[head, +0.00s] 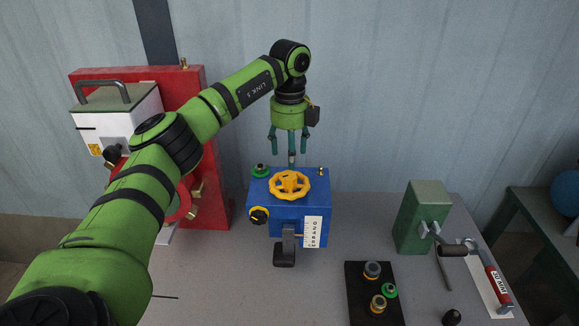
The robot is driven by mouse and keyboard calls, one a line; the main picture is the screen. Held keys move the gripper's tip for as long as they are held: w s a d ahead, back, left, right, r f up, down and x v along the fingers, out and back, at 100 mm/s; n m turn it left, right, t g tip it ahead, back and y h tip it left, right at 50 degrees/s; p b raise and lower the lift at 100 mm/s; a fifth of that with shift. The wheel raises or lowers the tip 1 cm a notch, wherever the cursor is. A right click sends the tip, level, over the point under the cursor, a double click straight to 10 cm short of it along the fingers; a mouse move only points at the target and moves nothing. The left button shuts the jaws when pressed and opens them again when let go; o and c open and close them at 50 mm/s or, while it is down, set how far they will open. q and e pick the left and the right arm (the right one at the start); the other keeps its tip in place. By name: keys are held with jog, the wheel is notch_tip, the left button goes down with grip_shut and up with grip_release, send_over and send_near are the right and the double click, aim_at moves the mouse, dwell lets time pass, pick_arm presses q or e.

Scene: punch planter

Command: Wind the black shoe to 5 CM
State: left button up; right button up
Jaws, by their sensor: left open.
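The blue machine (262,226) stands on the grey bench with a yellow handwheel (290,185) on its top. A white scale plate (312,232) with numbers and a CM mark is on its front. The black shoe (285,254) hangs at the front, left of the scale, low down near the bench. Its exact reading is too small to tell. My left gripper (289,142) is open and empty, pointing down above and slightly behind the handwheel, apart from it as far as I can tell. My right gripper is not in view.
A black knob (259,215) and a green button (259,170) sit on the blue machine. A red panel (215,150) with a white box (125,120) stands at left. A green crank box (424,215), a black tray of fittings (359,312) and a red-handled tool (497,286) are at right.

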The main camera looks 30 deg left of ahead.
aim_at(290, 175)
pick_arm(q)
notch_tip(290, 175, up, 5)
jog(key=shift+f, duration=0.1)
dwell(0.7)
